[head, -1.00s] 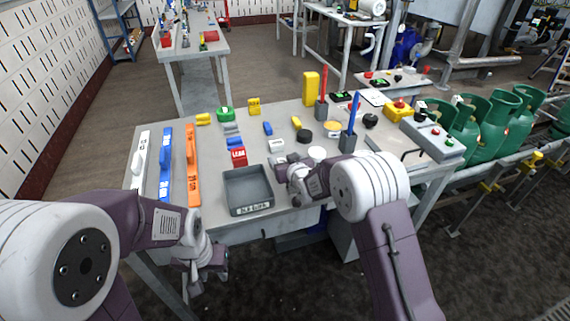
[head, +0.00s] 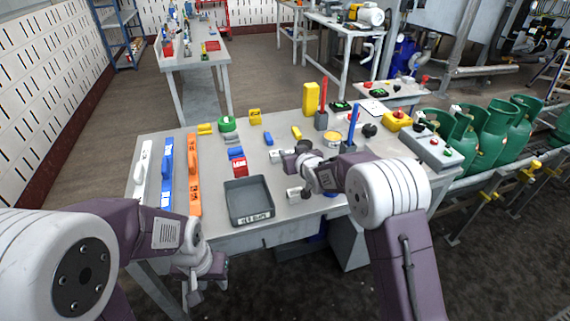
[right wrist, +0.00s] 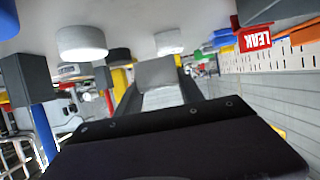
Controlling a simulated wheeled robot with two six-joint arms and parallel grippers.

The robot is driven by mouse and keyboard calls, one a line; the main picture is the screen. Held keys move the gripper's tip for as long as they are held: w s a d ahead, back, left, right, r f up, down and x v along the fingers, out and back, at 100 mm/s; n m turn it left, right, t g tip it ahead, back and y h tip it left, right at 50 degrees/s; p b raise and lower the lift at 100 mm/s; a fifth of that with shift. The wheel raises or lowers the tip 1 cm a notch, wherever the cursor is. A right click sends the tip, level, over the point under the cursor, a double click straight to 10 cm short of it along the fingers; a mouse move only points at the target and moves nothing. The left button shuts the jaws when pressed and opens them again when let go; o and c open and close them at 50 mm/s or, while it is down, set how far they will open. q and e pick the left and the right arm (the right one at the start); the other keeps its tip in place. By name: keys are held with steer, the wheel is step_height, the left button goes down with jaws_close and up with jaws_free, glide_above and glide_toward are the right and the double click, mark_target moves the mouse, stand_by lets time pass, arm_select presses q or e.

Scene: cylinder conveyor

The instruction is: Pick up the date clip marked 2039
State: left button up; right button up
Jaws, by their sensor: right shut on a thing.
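My right gripper (head: 290,161) is over the middle of the workbench. In the right wrist view it is shut on a small grey clip (right wrist: 157,73), held between the two dark fingers. No number can be read on this clip. In the head view the clip cannot be made out clearly against the gripper. Small yellow (head: 255,117), blue (head: 268,138) and grey (head: 233,139) pieces lie on the bench, with no readable numbers. My left gripper (head: 205,283) hangs low in front of the bench, away from the pieces; its jaw opening is unclear.
A grey tray (head: 233,217) stands at the front of the bench. A red LEAK block (right wrist: 256,38) lies behind it. Long blue and orange (head: 194,190) bars lie left.

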steer(key=w+d+r+p, duration=0.4)
steer(key=w+d+r, duration=0.1)
steer(key=d, duration=0.1)
steer(key=shift+w+d+r+p, duration=0.15)
steer(key=shift+w+d+p, duration=0.2)
steer(key=shift+w+d, duration=0.05)
